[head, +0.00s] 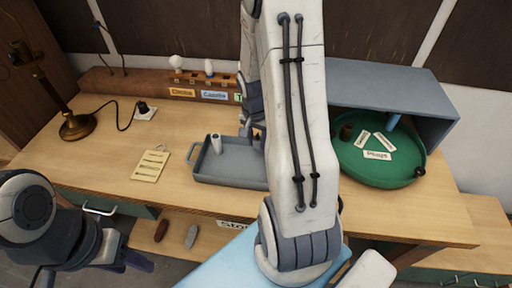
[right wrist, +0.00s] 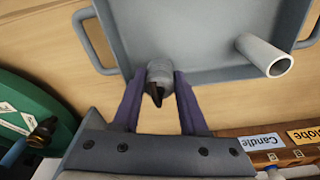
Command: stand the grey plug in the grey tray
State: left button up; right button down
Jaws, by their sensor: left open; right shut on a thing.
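The grey plug (right wrist: 160,72) is between the purple fingers of my right gripper (right wrist: 158,88), which is shut on it. In the right wrist view it is over the grey tray (right wrist: 185,65), near one wall; I cannot tell whether it touches the floor. In the head view the grey tray (head: 230,168) sits mid-table, and my right arm hides its right part, the plug and most of the right gripper. My left gripper (head: 128,262) is open and empty at lower left, away from the tray.
A green round tray (head: 375,175) with a brown plug (head: 346,131) and cards is right of my arm, partly under a grey box (head: 420,95). A brass lamp (head: 76,126), a paper note (head: 150,164) and a bulb rack (head: 140,84) are left and behind. Bare table lies left.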

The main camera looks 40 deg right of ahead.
aim_at(257, 149)
jog(key=shift+f, duration=2.05)
jog(key=shift+f, duration=0.1)
jog(key=shift+f, duration=0.15)
jog(key=shift+c, duration=2.2)
grip_release()
